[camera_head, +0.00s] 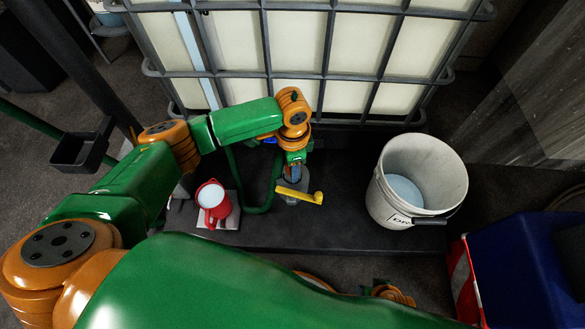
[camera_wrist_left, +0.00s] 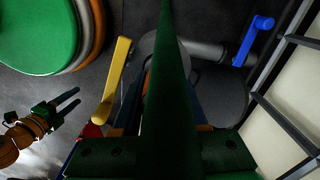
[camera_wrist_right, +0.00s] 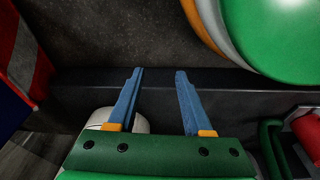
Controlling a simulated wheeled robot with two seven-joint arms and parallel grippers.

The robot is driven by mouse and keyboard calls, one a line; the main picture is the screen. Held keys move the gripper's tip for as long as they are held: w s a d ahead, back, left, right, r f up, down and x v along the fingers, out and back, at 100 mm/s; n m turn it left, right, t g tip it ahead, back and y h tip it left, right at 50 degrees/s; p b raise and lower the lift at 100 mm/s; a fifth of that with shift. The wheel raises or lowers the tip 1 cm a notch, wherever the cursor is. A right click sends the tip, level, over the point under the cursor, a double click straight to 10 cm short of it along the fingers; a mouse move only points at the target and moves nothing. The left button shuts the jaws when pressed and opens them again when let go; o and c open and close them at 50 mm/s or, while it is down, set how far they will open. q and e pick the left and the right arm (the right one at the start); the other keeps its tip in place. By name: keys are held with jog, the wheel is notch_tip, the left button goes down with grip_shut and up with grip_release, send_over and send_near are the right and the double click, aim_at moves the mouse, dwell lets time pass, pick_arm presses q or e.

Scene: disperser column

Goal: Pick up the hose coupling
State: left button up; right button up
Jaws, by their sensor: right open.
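A green hose (camera_head: 262,207) loops up from the dark platform toward my left gripper (camera_head: 294,175). The hose's upper end, where a coupling could sit, is hidden by that gripper. A grey fitting with a yellow lever (camera_head: 313,198) is right beneath the left fingers; the lever also shows in the left wrist view (camera_wrist_left: 115,82). There, a dark green shape (camera_wrist_left: 166,75), perhaps the hose, crosses in front of the left fingers, so their opening and any contact are unclear. My right gripper (camera_wrist_right: 158,75) is open and empty, pointing over the platform's edge.
A caged white tank (camera_head: 300,45) stands behind; its blue lever (camera_wrist_left: 255,40) is near the left gripper. A red jug (camera_head: 212,203) stands on a pale pad left of the hose. A white bucket (camera_head: 388,208) stands right.

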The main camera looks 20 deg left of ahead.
pick_arm(q)
grip_shut()
jog(key=shift+r, duration=0.15)
